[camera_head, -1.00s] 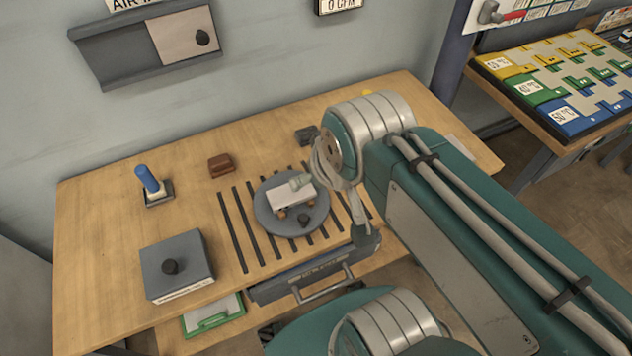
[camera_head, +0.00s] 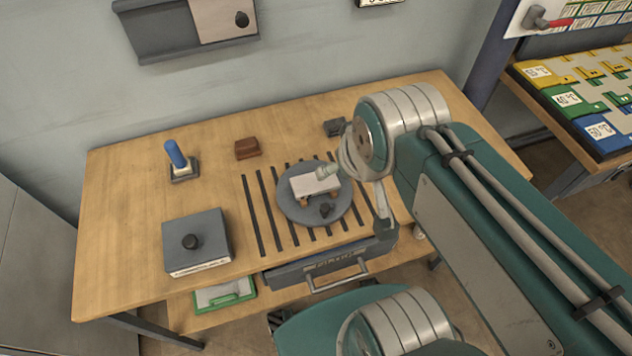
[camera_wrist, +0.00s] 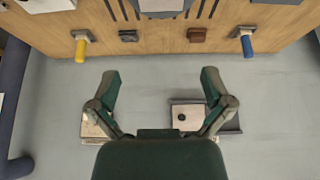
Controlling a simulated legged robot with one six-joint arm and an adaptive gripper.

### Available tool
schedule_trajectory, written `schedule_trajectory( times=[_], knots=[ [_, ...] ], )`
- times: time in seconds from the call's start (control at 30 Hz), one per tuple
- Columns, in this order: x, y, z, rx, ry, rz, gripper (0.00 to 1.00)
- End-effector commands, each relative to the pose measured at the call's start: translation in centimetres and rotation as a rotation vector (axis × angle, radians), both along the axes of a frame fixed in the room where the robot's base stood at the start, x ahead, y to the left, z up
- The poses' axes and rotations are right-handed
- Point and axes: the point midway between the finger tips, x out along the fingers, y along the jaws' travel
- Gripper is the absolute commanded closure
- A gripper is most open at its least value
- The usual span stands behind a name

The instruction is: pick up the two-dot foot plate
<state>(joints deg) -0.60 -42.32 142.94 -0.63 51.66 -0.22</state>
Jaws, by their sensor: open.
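My gripper (camera_wrist: 160,85) is open and empty in the wrist view, its two green fingers spread wide in front of the grey wall. A light plate with one dark round knob (camera_wrist: 188,119) sits on a dark wall holder behind the right finger. Another light plate (camera_wrist: 92,124) is partly hidden behind the left finger. No two-dot mark can be made out, so I cannot tell which is the two-dot foot plate. In the head view, a light plate with a dark knob (camera_head: 222,20) sits in the wall holder. My gripper is hidden there behind my arm.
The wooden table (camera_head: 125,215) holds a grey turntable (camera_head: 338,207) with a white block, a blue-handled tool (camera_head: 175,154), a brown block (camera_head: 247,148) and a grey knobbed box (camera_head: 197,247). A coloured board (camera_head: 590,95) stands at right. A yellow-handled tool (camera_wrist: 80,50) shows in the wrist view.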

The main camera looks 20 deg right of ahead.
Motion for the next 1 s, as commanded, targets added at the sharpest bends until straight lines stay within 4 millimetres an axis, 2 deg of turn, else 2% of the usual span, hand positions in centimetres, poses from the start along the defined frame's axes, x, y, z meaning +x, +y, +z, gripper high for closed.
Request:
schedule_trajectory(
  times=[0.17, 0.37, 0.57, 0.8, 1.0],
  knots=[
    [2.3, 0.2, -1.1, -0.117, 0.101, 0.18, 0.0],
    [5.9, 0.7, -3.4, -0.295, 0.255, 0.492, 0.0],
    [9.3, 2.0, -6.6, -0.455, 0.41, 0.822, 0.0],
    [13.0, 3.8, -11.3, -0.61, 0.591, 1.223, 0.0],
    [14.4, 4.7, -13.8, -0.673, 0.676, 1.42, 0.0]
  ],
)
